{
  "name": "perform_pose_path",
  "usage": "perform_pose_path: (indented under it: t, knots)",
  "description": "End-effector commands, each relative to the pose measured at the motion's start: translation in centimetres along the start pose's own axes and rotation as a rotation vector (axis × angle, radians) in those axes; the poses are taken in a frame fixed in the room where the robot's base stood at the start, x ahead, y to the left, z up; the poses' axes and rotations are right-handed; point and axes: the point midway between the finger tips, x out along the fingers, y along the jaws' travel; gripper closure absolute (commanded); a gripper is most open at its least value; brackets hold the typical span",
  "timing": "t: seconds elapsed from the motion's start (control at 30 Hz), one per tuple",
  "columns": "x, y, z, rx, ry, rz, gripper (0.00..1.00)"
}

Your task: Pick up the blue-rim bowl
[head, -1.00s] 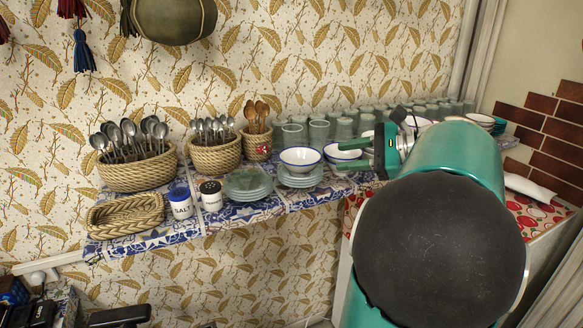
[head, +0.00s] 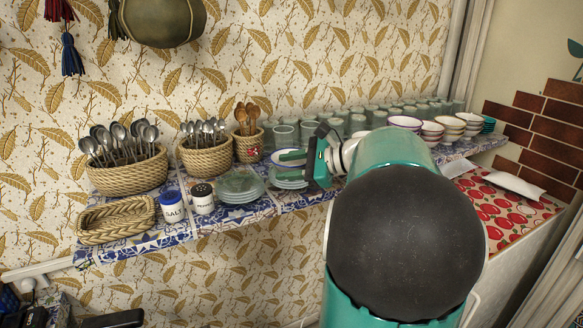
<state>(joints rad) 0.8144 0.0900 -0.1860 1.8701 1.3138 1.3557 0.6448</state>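A white blue-rim bowl (head: 276,158) sits on a stack of plates (head: 274,182) on the tiled shelf, partly covered by my gripper. My gripper (head: 288,165) comes in from the right, with its two green fingers pointing left, spaced apart, across the bowl and plates in this view. It looks open. I cannot tell whether a finger touches the bowl. A second blue-rim bowl seen earlier to the right is now hidden behind my gripper and arm.
More plates (head: 240,185), salt (head: 172,206) and pepper (head: 202,198) shakers stand to the left. Spoon baskets (head: 127,174) and rows of glasses (head: 286,134) line the wall. Other stacked bowls (head: 447,128) stand at the right. An empty wicker basket (head: 116,218) lies at the front left.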

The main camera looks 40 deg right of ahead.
Motion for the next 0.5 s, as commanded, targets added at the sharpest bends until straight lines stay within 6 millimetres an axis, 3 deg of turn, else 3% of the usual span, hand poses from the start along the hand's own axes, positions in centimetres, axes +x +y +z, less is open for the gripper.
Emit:
perform_pose_path:
  t: [0.2,0.37,0.5]
  knots:
    - [0.09,0.00,-0.02,0.000,0.001,0.000,0.66]
    - [0.07,0.00,-0.02,0.000,0.001,0.000,0.97]
    - [0.05,-0.02,0.01,0.000,0.000,0.000,1.00]
